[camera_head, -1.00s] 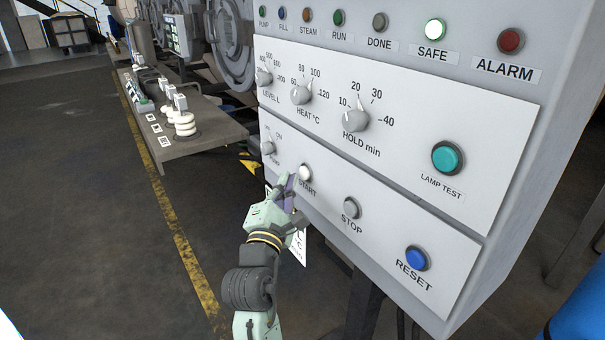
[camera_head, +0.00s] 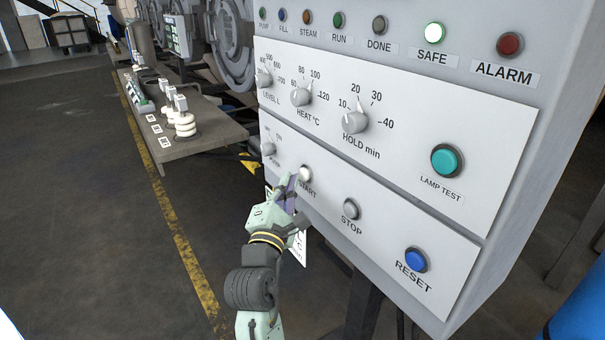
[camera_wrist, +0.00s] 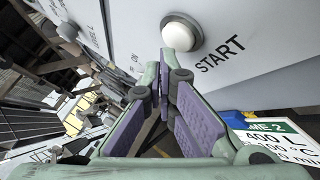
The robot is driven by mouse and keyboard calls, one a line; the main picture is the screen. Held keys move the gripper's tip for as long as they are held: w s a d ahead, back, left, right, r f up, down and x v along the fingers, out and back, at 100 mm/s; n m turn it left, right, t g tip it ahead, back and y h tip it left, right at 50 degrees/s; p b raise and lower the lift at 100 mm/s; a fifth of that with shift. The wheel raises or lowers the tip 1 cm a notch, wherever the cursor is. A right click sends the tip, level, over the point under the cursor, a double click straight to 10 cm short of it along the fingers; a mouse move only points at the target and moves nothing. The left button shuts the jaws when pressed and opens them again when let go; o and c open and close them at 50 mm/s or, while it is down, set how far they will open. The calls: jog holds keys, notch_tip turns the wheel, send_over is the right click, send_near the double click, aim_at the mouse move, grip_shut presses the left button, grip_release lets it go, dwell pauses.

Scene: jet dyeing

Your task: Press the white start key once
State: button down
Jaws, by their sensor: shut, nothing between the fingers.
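The white start key (camera_head: 305,174) is a round domed button on the lower panel, with the word START beside it. In the wrist view the white start key (camera_wrist: 182,32) stands at the top, just beyond my fingertips. My gripper (camera_head: 291,186) is just in front of the panel, at the lower left of the key. In the wrist view my gripper (camera_wrist: 167,62) has its fingertips together, with purple pads and nothing between them. The tips appear very near the key's lower edge; I cannot tell whether they touch it.
A grey stop key (camera_head: 351,208), a blue reset key (camera_head: 416,259) and a teal lamp test key (camera_head: 447,159) sit to the right. The SAFE lamp (camera_head: 435,33) is lit. A printed card (camera_wrist: 268,138) hangs below the panel. A side table (camera_head: 205,139) stands at left.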

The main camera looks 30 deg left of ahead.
jog(key=shift+w+d, duration=0.1)
jog(key=shift+w, duration=0.1)
jog(key=shift+w+d+p, duration=0.2)
jog(key=shift+w+p, duration=0.25)
jog(key=shift+p, duration=0.05)
dwell(0.6)
dwell(0.4)
jog(key=shift+s+a, duration=0.3)
jog(key=shift+s, duration=0.5)
jog(key=s, duration=0.1)
jog(key=s+a, duration=0.1)
jog(key=s, duration=0.1)
jog(key=s+a+b, duration=0.1)
jog(key=shift+s, duration=0.35)
dwell(0.5)
